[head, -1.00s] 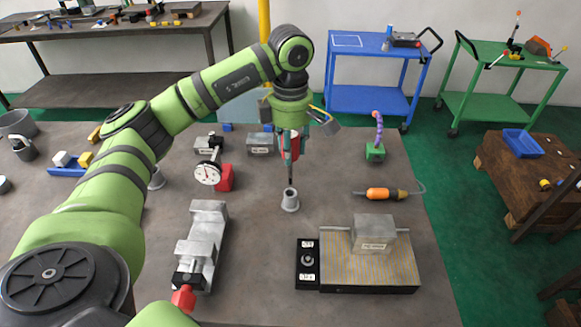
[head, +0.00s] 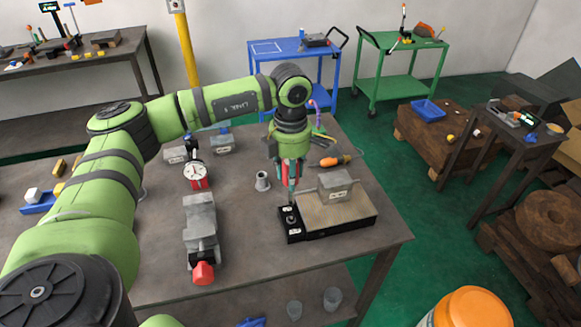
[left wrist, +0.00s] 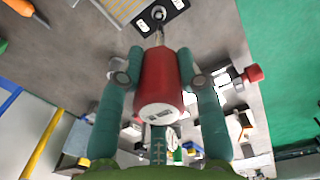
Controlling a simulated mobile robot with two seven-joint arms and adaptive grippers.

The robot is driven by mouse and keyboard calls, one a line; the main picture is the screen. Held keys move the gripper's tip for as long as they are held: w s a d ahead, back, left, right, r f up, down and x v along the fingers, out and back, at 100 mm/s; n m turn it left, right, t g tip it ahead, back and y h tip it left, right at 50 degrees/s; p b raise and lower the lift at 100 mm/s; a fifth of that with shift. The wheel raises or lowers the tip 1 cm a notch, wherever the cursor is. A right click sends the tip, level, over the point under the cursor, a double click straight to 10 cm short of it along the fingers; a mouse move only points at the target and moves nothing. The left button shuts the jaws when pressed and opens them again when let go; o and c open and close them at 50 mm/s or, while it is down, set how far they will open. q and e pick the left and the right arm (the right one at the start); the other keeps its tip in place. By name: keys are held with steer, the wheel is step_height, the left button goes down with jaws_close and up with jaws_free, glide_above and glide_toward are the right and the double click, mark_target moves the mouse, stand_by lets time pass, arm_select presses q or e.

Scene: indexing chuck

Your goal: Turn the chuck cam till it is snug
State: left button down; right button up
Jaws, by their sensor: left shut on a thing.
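My left gripper (head: 288,172) is shut on a red-handled tool (left wrist: 160,85), which it holds upright with its shaft pointing down. The chuck (head: 350,205) is a flat ribbed plate on the table, with a black panel (head: 295,234) at its left end. The round cam socket (left wrist: 158,13) in that panel shows at the top of the left wrist view. The tool's tip is at or just above the socket; I cannot tell whether it is seated. A labelled grey steel block (head: 336,184) sits on the plate. My right gripper is out of view.
A grey cup-like holder (head: 262,182) stands empty left of my gripper. A grey vise (head: 200,229) with a red end and a dial gauge (head: 195,173) are farther left. An orange-handled tool (head: 331,161) lies behind the chuck.

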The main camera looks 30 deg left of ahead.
arm_select(q)
steer(key=shift+w+f, duration=0.2)
steer(key=shift+f, duration=0.3)
steer(key=shift+w+f+b, duration=0.1)
steer(key=shift+f+b, duration=0.25)
steer(key=shift+b, duration=0.1)
steer(key=shift+f+b, duration=0.4)
steer(key=shift+f, duration=0.25)
steer(key=shift+f+b, duration=0.35)
steer(key=shift+f, duration=0.25)
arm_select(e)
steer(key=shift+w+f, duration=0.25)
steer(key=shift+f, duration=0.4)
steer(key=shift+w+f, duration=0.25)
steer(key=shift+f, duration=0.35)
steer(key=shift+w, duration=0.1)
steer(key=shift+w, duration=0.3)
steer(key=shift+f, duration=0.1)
